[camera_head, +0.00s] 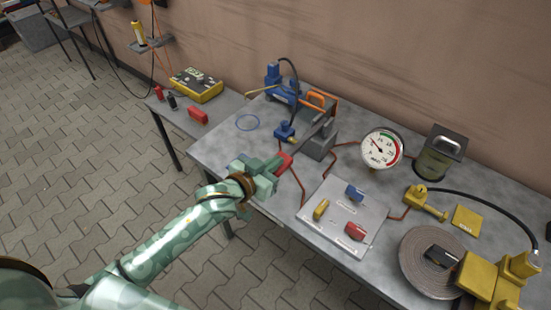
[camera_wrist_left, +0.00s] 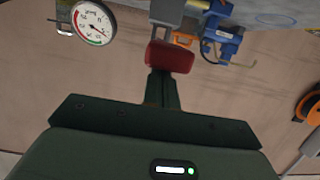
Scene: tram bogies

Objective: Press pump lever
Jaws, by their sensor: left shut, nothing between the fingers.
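My left gripper (camera_head: 274,167) is shut with nothing between its fingers; in the wrist view its dark fingers (camera_wrist_left: 161,88) reach up from the bottom. The red end of a lever (camera_head: 284,162) is right at the fingertips; it also shows as a red pad (camera_wrist_left: 171,57) in the wrist view. I cannot tell whether the fingers touch it. A grey block (camera_head: 320,143), which looks like the pump body, stands just beyond on the table. My gripper hides part of the lever's surroundings. A round pressure gauge (camera_head: 382,148) stands to the right, also seen in the wrist view (camera_wrist_left: 93,23). My right gripper is not in view.
Blue equipment (camera_head: 284,88) stands behind the lever. A grey panel (camera_head: 343,215) with yellow, blue and red blocks lies to the right on the table (camera_head: 215,150). A coiled hose (camera_head: 408,262) and yellow parts (camera_head: 488,277) fill the right end. Copper-coloured pipes run between.

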